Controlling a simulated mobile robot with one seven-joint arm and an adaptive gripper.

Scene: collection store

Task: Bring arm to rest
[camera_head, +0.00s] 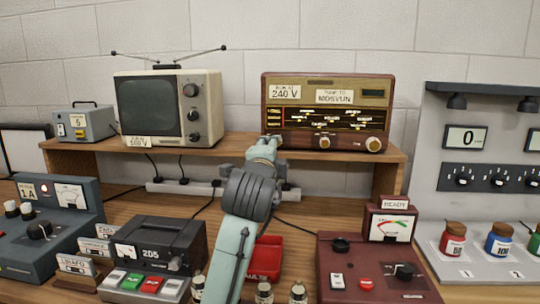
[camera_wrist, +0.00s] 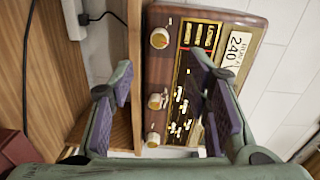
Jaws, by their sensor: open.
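My arm reaches up from the bottom centre of the head view. My gripper (camera_head: 264,144) is at the shelf's front edge, in front of the lower left of the brown radio (camera_head: 327,92). In the wrist view my gripper (camera_wrist: 161,78) is open, its two purple-padded fingers wide apart with nothing held between them. The radio (camera_wrist: 165,75) shows sideways beyond and between the fingers, with its dial and several cream knobs. I cannot tell whether a fingertip touches the radio.
The wooden shelf (camera_head: 225,148) also holds a television (camera_head: 167,108) and a grey box (camera_head: 86,123). Below stand a dark device (camera_head: 155,245), a red tray (camera_head: 266,258), a maroon tester (camera_head: 375,270) and small bottles close beside my arm. Jars (camera_head: 453,240) stand at right.

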